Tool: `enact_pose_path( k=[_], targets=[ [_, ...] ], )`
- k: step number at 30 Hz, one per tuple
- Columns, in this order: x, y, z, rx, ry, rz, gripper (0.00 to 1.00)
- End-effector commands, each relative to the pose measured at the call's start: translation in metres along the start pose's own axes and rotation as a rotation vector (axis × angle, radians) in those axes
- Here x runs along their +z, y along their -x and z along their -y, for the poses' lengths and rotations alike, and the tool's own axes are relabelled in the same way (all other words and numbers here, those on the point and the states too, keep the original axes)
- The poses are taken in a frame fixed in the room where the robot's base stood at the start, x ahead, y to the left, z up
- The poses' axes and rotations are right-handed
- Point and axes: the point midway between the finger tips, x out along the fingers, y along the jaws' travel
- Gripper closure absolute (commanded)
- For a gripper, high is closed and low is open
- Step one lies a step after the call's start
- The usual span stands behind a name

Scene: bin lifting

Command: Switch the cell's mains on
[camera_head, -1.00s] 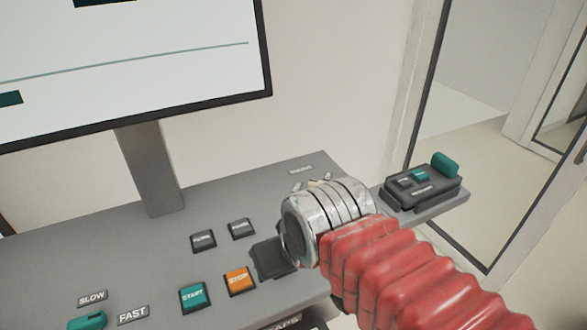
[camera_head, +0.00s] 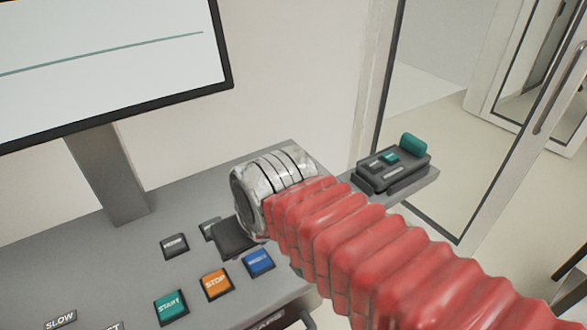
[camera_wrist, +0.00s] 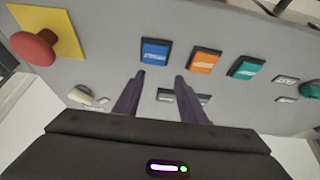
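A small cream-coloured lever or knob (camera_wrist: 86,96), which may be the mains switch, sits at the left of the console panel in the wrist view. Its label is not readable, and my arm hides that part of the panel in the head view. My gripper (camera_wrist: 160,75) is open and empty. Its two dark fingers stand apart over the panel, to the right of the cream part. In the head view my gripper (camera_head: 235,238) shows only as a dark block over the panel, behind the orange STOP button (camera_head: 215,284).
The console (camera_head: 185,205) also carries a teal START button (camera_head: 171,306), a blue button (camera_head: 257,263) and a dark button (camera_head: 174,245). A red mushroom button (camera_wrist: 33,48) is at the wrist view's left. A monitor stands behind. A dark control box (camera_head: 392,170) is at right.

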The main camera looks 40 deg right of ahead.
Motion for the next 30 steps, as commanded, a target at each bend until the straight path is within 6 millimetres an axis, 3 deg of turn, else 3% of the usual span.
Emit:
enact_pose_path(
  k=[17, 30],
  targets=[
    [-0.087, -0.017, -0.085, 0.064, -0.027, 0.192, 0.62],
    [-0.161, -0.015, -0.171, 0.005, 0.233, 0.348, 0.62]
  ],
)
